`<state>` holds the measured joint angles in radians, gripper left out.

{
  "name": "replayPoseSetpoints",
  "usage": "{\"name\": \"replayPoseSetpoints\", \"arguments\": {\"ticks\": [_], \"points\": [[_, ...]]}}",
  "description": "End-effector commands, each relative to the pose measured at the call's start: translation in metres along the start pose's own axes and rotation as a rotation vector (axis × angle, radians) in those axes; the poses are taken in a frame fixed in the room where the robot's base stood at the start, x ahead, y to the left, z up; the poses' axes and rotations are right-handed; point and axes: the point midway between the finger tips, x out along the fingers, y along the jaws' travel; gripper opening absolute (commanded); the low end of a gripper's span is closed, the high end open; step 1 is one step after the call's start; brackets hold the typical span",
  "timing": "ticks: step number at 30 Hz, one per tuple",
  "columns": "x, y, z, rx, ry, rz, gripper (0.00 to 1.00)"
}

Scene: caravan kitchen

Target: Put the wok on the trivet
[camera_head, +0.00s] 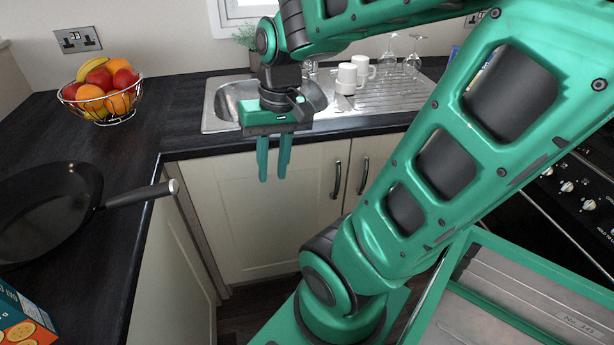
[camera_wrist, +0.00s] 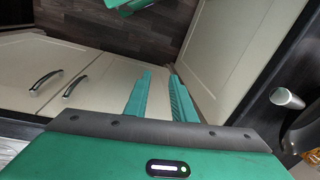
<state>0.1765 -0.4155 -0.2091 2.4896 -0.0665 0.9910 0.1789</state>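The black wok (camera_head: 42,212) sits on the dark worktop at the left in the head view, with its handle (camera_head: 138,194) pointing right, past the worktop edge. In the wrist view the handle's metal end (camera_wrist: 287,98) shows at the right. My gripper (camera_head: 273,178) hangs pointing down in front of the cabinet doors, to the right of the handle and apart from it. Its two green fingers have a gap between them with nothing in it; they also show in the wrist view (camera_wrist: 160,98). I see no trivet in either view.
A wire bowl of fruit (camera_head: 104,93) stands at the back left corner. A sink (camera_head: 268,98) with white mugs (camera_head: 350,75) and upturned glasses is at the back. A patterned box (camera_head: 22,318) stands at the lower left, near the wok. The oven (camera_head: 575,190) is at the right.

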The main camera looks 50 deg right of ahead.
Motion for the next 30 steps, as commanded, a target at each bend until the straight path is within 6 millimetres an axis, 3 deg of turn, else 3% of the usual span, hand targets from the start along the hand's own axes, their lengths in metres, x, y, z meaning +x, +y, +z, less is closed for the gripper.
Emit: {"name": "replayPoseSetpoints", "arguments": {"ticks": [3, 8, 23, 26, 30], "points": [[0.003, 0.035, 0.034, 0.037, -0.023, 0.071, 0.23], [0.003, 0.068, 0.049, 0.063, -0.045, 0.112, 0.23], [0.003, 0.069, 0.05, 0.063, -0.047, 0.117, 0.23], [0.01, 0.064, 0.039, 0.064, -0.06, 0.124, 0.23], [0.009, 0.064, 0.039, 0.063, -0.058, 0.124, 0.23]]}}
